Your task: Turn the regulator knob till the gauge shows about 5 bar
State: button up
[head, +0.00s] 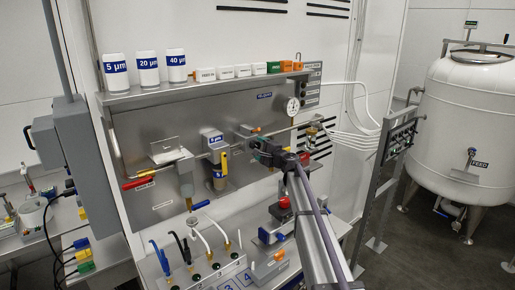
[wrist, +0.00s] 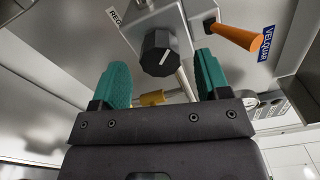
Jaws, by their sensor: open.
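The regulator knob (wrist: 160,52) is black and ribbed with a white mark line on its face. It sits under a grey regulator body (wrist: 160,17) in the wrist view. My gripper (wrist: 158,78) is open with two green fingers, one to each side and below the knob in the picture; whether they touch it I cannot tell. In the head view my gripper (head: 262,150) is at the steel panel and hides the knob. The round white gauge (head: 293,105) is up and right of my gripper; its needle is too small to read. A gauge edge (wrist: 272,100) shows in the wrist view.
An orange handle (wrist: 238,34) sticks out right of the knob. A yellow fitting (wrist: 152,98) lies between the fingers in the picture. A shelf (head: 200,88) with white canisters and small boxes is above the panel. Hose tools (head: 195,250) and a red-topped device (head: 284,208) are below.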

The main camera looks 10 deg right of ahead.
jog(key=v, duration=0.8)
jog(key=shift+s+d, duration=0.2)
jog(key=shift+s, duration=0.1)
jog(key=shift+r, duration=0.1)
jog(key=s+a+f+n+g+b, duration=0.1)
jog(key=s+a+f+n+g, duration=0.2)
jog(key=s+f+n+g, duration=0.45)
jog(key=s+a+f+n+g, duration=0.2)
jog(key=s+a+f, duration=0.15)
jog(key=s, duration=0.65)
jog(key=s+f+n+g+h+b, duration=0.2)
jog(key=s+f+g+h, duration=0.1)
jog(key=s, duration=1)
jog(key=s+d+f+n+g+h+b, duration=0.1)
jog(key=s+f+h, duration=0.4)
jog(key=s, duration=0.8)
notch_tip(320, 180, down, 3)
jog(key=shift+s+d+f+n+g+h+b, duration=0.15)
jog(key=shift+s+n+g+h+b, duration=0.3)
jog(key=shift+n+g, duration=0.7)
jog(key=shift+w, duration=0.1)
jog(key=shift+c, duration=0.2)
